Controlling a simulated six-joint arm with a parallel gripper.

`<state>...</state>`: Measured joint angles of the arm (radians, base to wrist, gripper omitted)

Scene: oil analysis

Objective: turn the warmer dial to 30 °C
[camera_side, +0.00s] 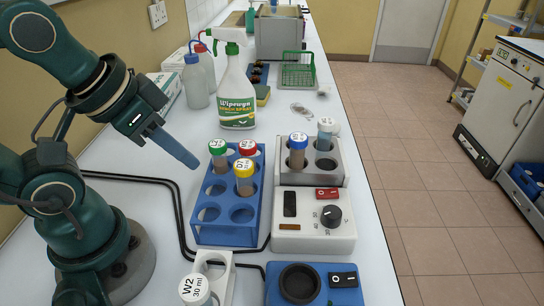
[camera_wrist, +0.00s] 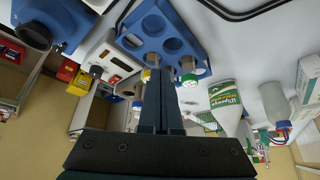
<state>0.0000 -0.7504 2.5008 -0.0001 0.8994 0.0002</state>
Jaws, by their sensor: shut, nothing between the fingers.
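The warmer (camera_side: 290,236) is a white box with a grey tube block behind its front panel. Its round black dial (camera_side: 331,216) is on the right of the panel, with a light pointer mark; the scale is too small to read. A red switch (camera_side: 327,193) is behind the dial, and a dark display (camera_side: 290,203) is to its left. My gripper (camera_side: 194,163) is shut and empty, in the air left of the blue tube rack, well away from the dial. Its closed fingers also show in the wrist view (camera_wrist: 161,78).
The blue rack (camera_side: 230,235) with green-, red- and yellow-capped tubes stands between my gripper and the warmer. Blue- and white-capped tubes stand in the warmer block. A spray bottle (camera_side: 237,90) is behind.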

